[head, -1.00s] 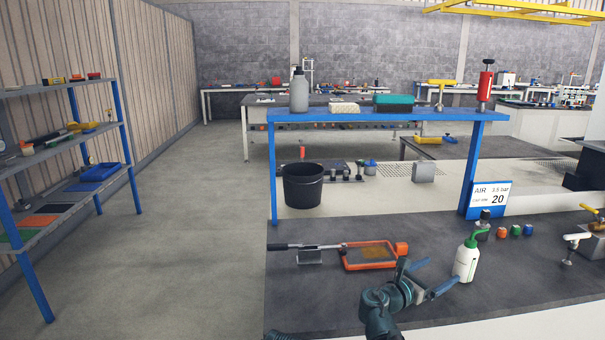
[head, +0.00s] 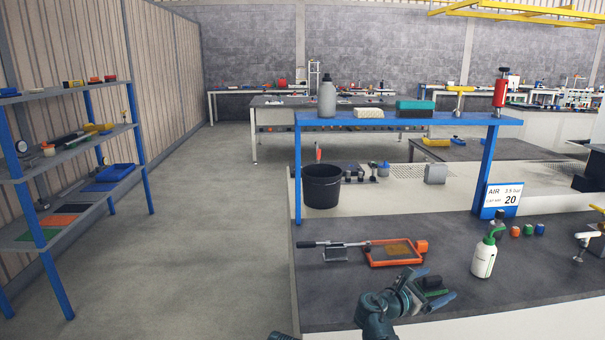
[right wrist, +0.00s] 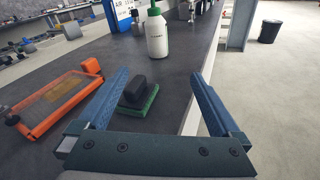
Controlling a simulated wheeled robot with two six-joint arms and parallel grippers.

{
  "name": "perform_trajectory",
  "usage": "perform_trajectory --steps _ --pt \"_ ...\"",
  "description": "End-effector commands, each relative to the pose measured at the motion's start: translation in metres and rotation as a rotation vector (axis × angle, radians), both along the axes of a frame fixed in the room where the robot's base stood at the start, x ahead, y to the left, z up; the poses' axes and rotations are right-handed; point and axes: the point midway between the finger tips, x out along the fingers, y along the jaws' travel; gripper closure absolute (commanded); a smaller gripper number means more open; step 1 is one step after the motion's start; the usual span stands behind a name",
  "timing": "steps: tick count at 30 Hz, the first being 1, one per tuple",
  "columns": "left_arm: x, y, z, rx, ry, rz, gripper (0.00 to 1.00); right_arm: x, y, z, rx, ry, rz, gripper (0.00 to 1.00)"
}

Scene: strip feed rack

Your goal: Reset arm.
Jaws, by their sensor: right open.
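My right gripper (head: 431,286) is open and empty, low over the near edge of the dark workbench top (head: 345,290). A black-and-green block (head: 434,284) shows beyond and between its fingers. In the right wrist view the block (right wrist: 138,97) lies on the bench nearer the left finger, and both fingers (right wrist: 160,78) are wide apart with nothing held. Whether the left finger touches the block I cannot tell. A small dark part of my body shows at the bottom edge of the head view; my left gripper does not show.
A blue overhead shelf (head: 400,122) spans the bench. Open floor (head: 220,250) lies left, before a blue-legged rack (head: 60,235).

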Motion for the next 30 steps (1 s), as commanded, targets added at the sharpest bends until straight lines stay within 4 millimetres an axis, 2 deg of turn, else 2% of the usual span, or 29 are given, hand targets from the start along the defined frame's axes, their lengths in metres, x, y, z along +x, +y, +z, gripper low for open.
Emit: perform_trajectory --steps 8,14,17,21,24,27,30 --pt "0.000 0.000 0.038 0.000 0.000 0.000 1.00 -0.023 0.028 -0.004 0.305 -0.155 -0.077 0.00" --pt "0.000 0.000 0.080 0.000 0.000 0.001 1.00 -0.054 0.072 -0.012 0.658 -0.306 -0.231 0.00" --pt "0.000 0.000 0.111 0.000 0.000 0.001 1.00 -0.082 0.111 -0.014 0.893 -0.387 -0.386 0.00" --pt "0.000 0.000 0.154 0.000 0.000 0.001 1.00 -0.133 0.181 -0.012 1.198 -0.463 -0.701 0.00" --pt "0.000 0.000 0.174 0.000 0.000 0.001 1.00 -0.166 0.223 -0.008 1.321 -0.477 -0.915 0.00" --pt "0.000 0.000 0.186 0.000 0.000 0.001 1.00 -0.190 0.252 -0.003 1.381 -0.474 -1.075 0.00" --pt "0.000 0.000 0.192 0.000 0.000 0.001 1.00 -0.205 0.270 0.001 1.406 -0.468 -1.175 0.00"
